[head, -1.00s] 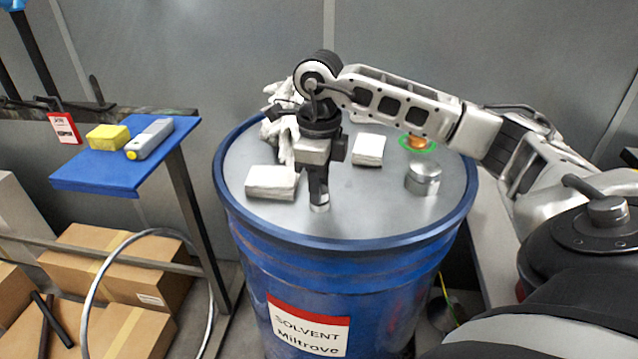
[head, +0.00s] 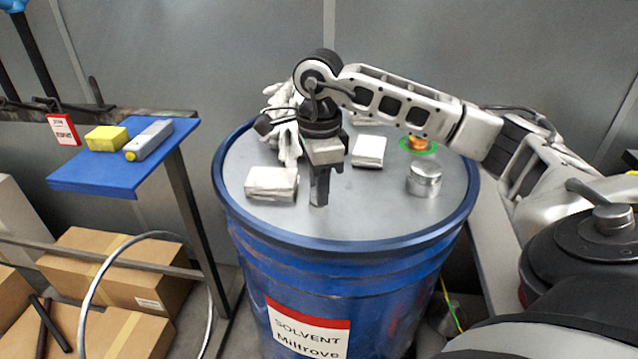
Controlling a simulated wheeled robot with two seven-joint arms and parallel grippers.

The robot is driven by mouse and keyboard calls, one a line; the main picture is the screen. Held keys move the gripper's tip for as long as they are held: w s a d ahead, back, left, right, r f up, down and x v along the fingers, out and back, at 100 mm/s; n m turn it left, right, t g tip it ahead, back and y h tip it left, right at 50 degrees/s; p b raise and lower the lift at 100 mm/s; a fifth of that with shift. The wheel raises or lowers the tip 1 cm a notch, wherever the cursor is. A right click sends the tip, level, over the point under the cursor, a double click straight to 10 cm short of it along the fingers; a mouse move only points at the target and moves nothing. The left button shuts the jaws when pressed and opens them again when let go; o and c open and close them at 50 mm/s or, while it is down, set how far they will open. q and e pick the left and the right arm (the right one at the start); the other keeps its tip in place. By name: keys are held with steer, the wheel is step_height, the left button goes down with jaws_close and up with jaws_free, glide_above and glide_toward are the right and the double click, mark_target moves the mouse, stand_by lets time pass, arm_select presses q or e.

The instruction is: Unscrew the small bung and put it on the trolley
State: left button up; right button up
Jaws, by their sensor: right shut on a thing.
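My right gripper (head: 319,199) points straight down at the front middle of the blue solvent drum's grey lid (head: 370,215). It is shut on the small bung, which the fingers now almost wholly hide at lid level. I cannot tell whether the bung is still seated in the lid. A larger silver cap (head: 424,181) stands to the right on the lid. I cannot tell for sure which thing is the trolley; a blue shelf (head: 105,183) on a grey frame stands to the left. My left gripper is not in view.
A folded white cloth (head: 271,184) lies left of the gripper, another (head: 369,151) behind it to the right. White gloves (head: 284,130) lie behind. A brass fitting (head: 417,142) with a green ring is at the back right. The shelf holds a yellow block (head: 107,139) and a grey device (head: 149,139).

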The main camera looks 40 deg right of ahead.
steer(key=shift+n+b, duration=0.3)
steer(key=shift+n, duration=2)
steer(key=o, duration=0.6)
steer(key=shift+o, duration=0.2)
